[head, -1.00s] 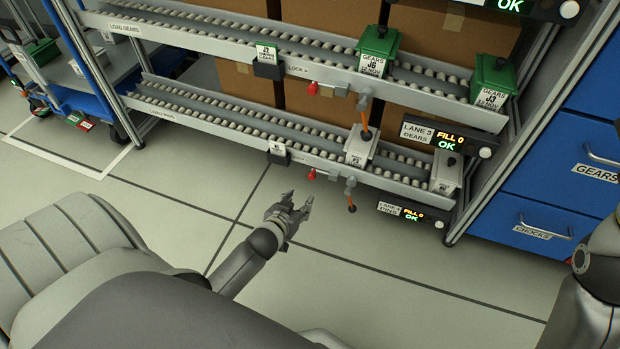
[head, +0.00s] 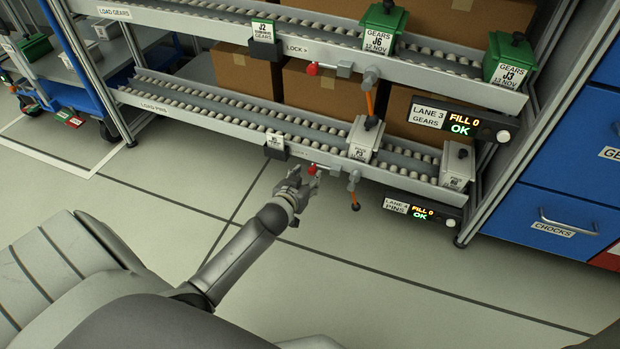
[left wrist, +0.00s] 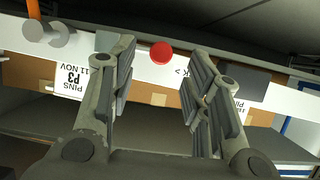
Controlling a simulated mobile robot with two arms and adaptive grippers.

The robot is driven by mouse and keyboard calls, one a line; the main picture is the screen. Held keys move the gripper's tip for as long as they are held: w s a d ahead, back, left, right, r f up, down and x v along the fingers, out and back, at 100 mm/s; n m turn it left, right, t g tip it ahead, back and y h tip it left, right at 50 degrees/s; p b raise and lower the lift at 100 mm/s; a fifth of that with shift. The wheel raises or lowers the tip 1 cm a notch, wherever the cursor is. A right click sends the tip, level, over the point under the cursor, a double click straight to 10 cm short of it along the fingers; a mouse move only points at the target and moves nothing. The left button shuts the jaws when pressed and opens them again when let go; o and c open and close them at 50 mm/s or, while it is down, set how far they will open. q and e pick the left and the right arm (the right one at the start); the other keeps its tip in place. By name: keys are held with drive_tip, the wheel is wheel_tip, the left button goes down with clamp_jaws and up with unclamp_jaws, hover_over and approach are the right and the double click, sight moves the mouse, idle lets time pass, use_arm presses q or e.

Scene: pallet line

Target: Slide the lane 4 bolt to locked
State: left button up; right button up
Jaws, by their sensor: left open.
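The lane 4 bolt has a red knob (head: 312,170) on the front rail of the lower lane (head: 215,123), left of a small grey block. In the left wrist view the red knob (left wrist: 161,52) shows beyond and between my two fingers, apart from both. My left gripper (head: 306,181) is open and empty, just below and in front of the knob in the head view. The lane 4 sign (head: 408,209) reads PINS, FILL 0, OK. My right gripper is out of view.
An orange-handled lever (head: 354,196) hangs right of the bolt. A dark card holder (head: 275,150) is left of it. Grey pin boxes (head: 364,139) stand on the lower lane. The upper lane (head: 200,32) with green gear boxes (head: 383,25) runs above. The floor in front is clear.

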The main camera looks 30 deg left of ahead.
sight(311, 172)
use_arm(q)
drive_tip(key=shift+b+x, duration=1.05)
drive_tip(key=shift+x, duration=0.9)
drive_tip(key=shift+c, duration=0.4)
clamp_jaws()
